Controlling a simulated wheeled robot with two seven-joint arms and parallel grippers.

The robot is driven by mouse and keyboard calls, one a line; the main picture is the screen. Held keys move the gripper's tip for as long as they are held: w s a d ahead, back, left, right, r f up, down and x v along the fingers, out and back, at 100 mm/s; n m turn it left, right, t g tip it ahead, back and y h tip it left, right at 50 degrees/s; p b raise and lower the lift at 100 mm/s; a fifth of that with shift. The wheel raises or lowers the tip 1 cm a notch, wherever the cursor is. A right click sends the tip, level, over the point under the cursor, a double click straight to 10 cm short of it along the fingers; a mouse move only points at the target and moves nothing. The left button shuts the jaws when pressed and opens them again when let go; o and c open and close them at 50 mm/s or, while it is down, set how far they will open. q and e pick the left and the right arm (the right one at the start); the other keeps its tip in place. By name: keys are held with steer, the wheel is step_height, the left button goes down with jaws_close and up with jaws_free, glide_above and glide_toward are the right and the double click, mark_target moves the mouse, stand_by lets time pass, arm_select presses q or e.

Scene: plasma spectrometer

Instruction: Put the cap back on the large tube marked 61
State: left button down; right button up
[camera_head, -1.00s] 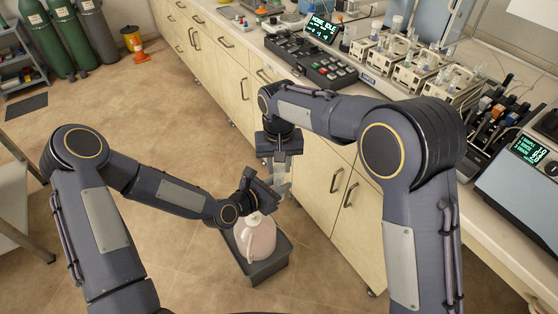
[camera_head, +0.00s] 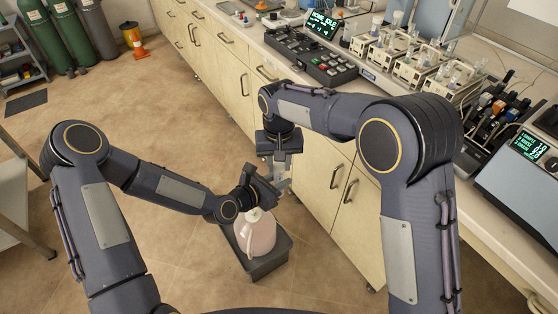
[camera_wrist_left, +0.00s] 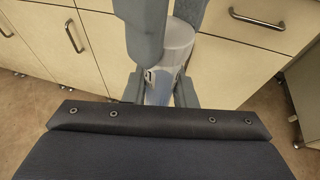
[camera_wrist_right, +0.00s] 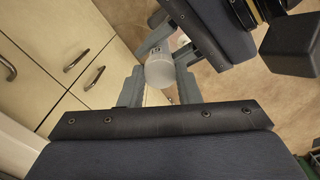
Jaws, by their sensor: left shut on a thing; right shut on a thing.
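My left gripper (camera_head: 276,184) and right gripper (camera_head: 281,176) meet above the floor beside the cabinets. In the left wrist view, my left gripper (camera_wrist_left: 161,92) is shut around the clear tube (camera_wrist_left: 160,92), which holds bluish liquid and has a small dark mark on its side. The right gripper's fingers stand at the tube's upper end. In the right wrist view, my right gripper (camera_wrist_right: 158,90) is shut on a whitish round piece, apparently the cap (camera_wrist_right: 158,74), with the left gripper's fingers crossing just beyond. Whether cap and tube touch is hidden. The number cannot be read.
A pinkish jug (camera_head: 256,236) stands in a grey bin (camera_head: 262,268) on the floor below the grippers. Cabinets (camera_head: 335,200) and the counter with instruments and tube racks (camera_head: 412,66) lie to the right. Open floor (camera_head: 170,260) lies to the left.

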steer(key=shift+f, duration=0.2)
steer(key=m, duration=0.4)
steer(key=shift+m, duration=0.4)
steer(key=m, duration=0.5)
steer(key=shift+a, duration=0.1)
steer(key=m, duration=1.1)
steer(key=shift+m, duration=0.3)
steer(key=m, duration=0.5)
steer(key=shift+f, duration=0.1)
steer(key=m, duration=0.7)
steer(key=shift+w+m, duration=0.1)
steer(key=shift+m, duration=0.3)
